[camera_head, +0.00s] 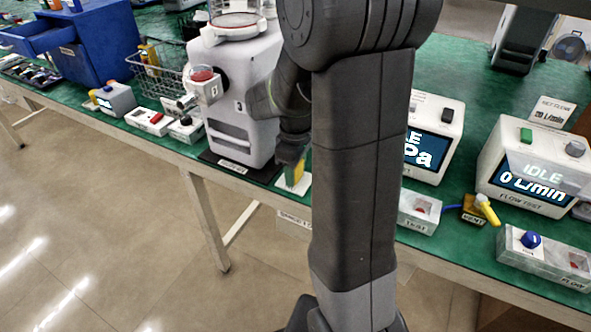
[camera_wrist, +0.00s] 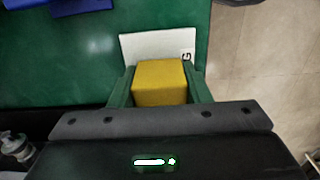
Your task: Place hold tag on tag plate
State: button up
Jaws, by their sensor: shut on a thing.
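The hold tag is a yellow block (camera_wrist: 160,82), seen between the two green fingers of my gripper (camera_wrist: 160,90) in the wrist view. My gripper is shut on it. The tag plate is a white plate (camera_wrist: 143,43) with dark lettering, mostly covered, just beyond and below the block. In the head view my gripper (camera_head: 291,162) points down at the bench edge, with the yellow tag (camera_head: 298,172) at its tip over the white plate (camera_head: 303,187). I cannot tell whether the tag touches the plate.
A grey-white pump unit (camera_head: 240,100) on a black base stands just left of my gripper. The bench's front edge is close by. To the right are a kPa display box (camera_head: 450,115), a flow test box (camera_head: 540,150) and a small test switch box (camera_head: 418,222).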

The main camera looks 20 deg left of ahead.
jog(key=shift+f, duration=0.1)
jog(key=o, duration=1)
notch_tip(320, 180, up, 12)
jog(key=shift+r+p, duration=0.15)
jog(key=shift+p, duration=0.9)
